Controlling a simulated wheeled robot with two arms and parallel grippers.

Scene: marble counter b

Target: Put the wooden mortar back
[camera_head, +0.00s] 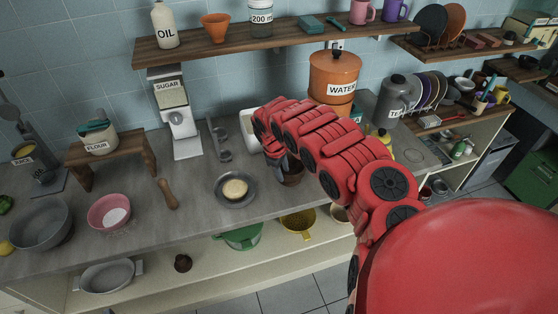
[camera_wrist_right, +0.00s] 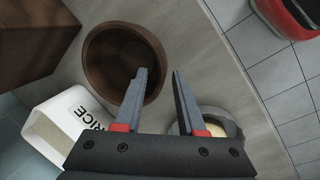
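The wooden mortar (camera_head: 293,175) is a dark brown round cup standing upright on the grey counter, partly hidden by my right gripper. In the right wrist view the mortar (camera_wrist_right: 100,60) shows its open mouth and looks empty. My right gripper (camera_head: 281,165) is at the mortar's left side in the head view. In the wrist view its fingers (camera_wrist_right: 160,72) are apart, the left one over the mouth and the right one outside the rim. I cannot tell whether they touch it. My left gripper is not in view.
A white rice container (camera_wrist_right: 62,135) and a brown wooden block (camera_wrist_right: 25,40) stand close to the mortar. A grey bowl with pale contents (camera_head: 235,188) sits left of it. A shelf (camera_head: 235,38) hangs above.

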